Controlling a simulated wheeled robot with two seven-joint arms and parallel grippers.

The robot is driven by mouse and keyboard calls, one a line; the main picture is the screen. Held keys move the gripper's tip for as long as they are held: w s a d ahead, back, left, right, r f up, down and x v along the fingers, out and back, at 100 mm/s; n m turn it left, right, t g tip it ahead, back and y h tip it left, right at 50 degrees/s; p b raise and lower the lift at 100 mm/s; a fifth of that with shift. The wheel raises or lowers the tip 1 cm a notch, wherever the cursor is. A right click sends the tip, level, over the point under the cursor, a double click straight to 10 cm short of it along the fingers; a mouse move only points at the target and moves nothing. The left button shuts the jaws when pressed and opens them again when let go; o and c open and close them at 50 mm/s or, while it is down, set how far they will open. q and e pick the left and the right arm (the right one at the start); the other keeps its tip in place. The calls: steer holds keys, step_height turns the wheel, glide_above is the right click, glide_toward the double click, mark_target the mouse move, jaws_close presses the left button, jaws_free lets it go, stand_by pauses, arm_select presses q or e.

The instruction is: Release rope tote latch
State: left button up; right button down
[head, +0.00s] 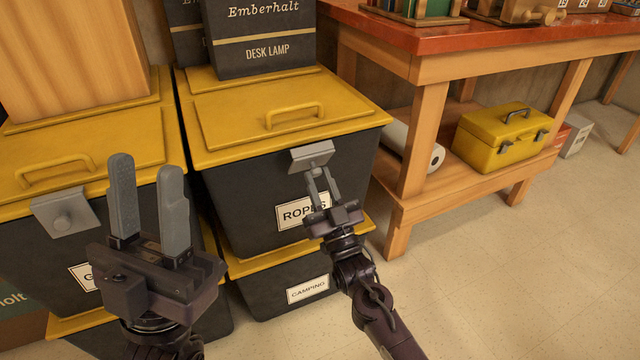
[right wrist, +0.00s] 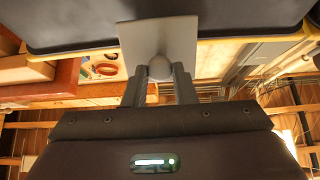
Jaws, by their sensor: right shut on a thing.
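The rope tote (head: 235,185) is a black bin with a yellow lid (head: 230,120) and a white label reading ROPES. Its grey latch (head: 312,154) hangs at the front edge of the lid, tilted outward from the wall. My right gripper (head: 320,178) is at the latch, in front of the tote. In the right wrist view its fingers are shut on the round knob (right wrist: 160,68) of the latch plate (right wrist: 158,38). My left gripper (head: 148,195) is raised at the lower left, its two fingers apart and empty, in front of the neighbouring tote.
A CAMPING tote (head: 285,290) stands under the rope tote. A Desk Lamp box (head: 262,35) stands on the rope lid's rear. Another yellow-lidded tote (head: 90,150) with a wooden box on it is at left. A workbench (head: 480,50) stands right; the floor at lower right is clear.

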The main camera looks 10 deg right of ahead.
stand_by(0.3)
steer(key=c, duration=1.2)
jaws_free()
steer(key=shift+f, duration=0.1)
